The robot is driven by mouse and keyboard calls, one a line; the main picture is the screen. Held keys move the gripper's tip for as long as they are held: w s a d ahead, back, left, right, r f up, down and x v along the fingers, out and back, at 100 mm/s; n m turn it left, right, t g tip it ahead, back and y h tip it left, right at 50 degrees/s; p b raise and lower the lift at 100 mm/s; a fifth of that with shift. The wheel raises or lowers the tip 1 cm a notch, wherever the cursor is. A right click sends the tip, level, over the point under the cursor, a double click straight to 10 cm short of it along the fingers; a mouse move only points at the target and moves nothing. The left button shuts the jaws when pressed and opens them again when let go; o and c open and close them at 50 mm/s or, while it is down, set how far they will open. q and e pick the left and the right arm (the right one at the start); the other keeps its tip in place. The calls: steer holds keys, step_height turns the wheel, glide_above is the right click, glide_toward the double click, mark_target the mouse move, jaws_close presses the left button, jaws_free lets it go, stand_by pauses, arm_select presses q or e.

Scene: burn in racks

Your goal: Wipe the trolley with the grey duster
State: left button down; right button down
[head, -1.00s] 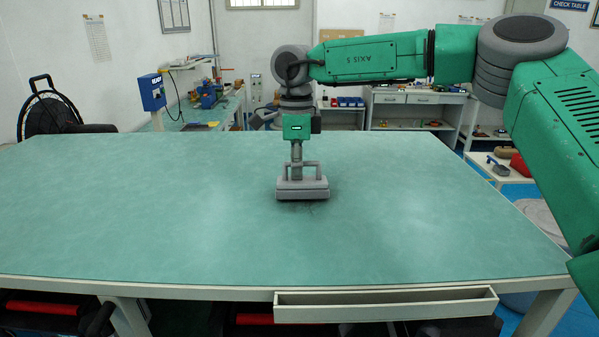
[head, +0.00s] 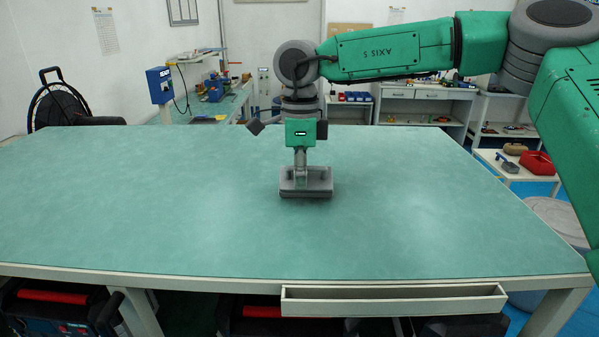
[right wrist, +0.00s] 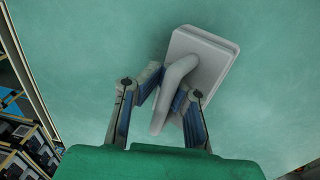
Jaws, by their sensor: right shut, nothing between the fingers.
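The grey duster (head: 306,190) lies flat on the green top of the long table (head: 150,200), which I take as the trolley, right of its middle. My right gripper (head: 300,168) points straight down over it, its fingers at the handle. In the right wrist view the duster (right wrist: 208,50) is a pale block with a bent handle, tilted in the picture. The handle passes by the fingers of my right gripper (right wrist: 170,85), which is shut with nothing held between them. Whether they touch the handle is unclear. No dark marks show on the top now. My left gripper is not in view.
The green top is bare around the duster. An open shallow drawer (head: 395,300) sticks out at the table's front edge. Cases with red handles (head: 55,296) stand below. A side table with a red item (head: 537,163) stands at the right, and a cable reel (head: 58,105) behind left.

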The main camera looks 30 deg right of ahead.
steer(key=shift+s+a+f, duration=0.1)
steer(key=shift+s+a, duration=0.6)
steer(key=shift+s, duration=0.45)
steer(key=shift+s+a+f, duration=0.1)
steer(key=shift+s+a, duration=0.6)
steer(key=shift+s, duration=0.4)
steer(key=shift+s+a, duration=0.7)
steer(key=shift+s, duration=0.45)
steer(key=shift+w+a+f, duration=0.2)
steer(key=shift+w+a, duration=0.25)
steer(key=shift+a, duration=0.15)
steer(key=shift+w+d, duration=0.5)
steer(key=shift+w, duration=0.35)
steer(key=shift+w+d, duration=0.45)
steer(key=shift+w, duration=0.35)
steer(key=shift+w+d, duration=0.5)
steer(key=shift+w, duration=0.35)
steer(key=shift+w+d+r, duration=0.1)
steer(key=shift+w+d, duration=0.6)
steer(key=shift+w, duration=0.4)
steer(key=shift+w+d, duration=0.7)
steer(key=shift+w, duration=0.45)
steer(key=shift+w+d+r, duration=0.1)
steer(key=shift+w+d, duration=0.6)
steer(key=shift+w, duration=0.4)
steer(key=shift+r, duration=3)
steer(key=shift+r, duration=0.1)
steer(key=shift+r, duration=1.4)
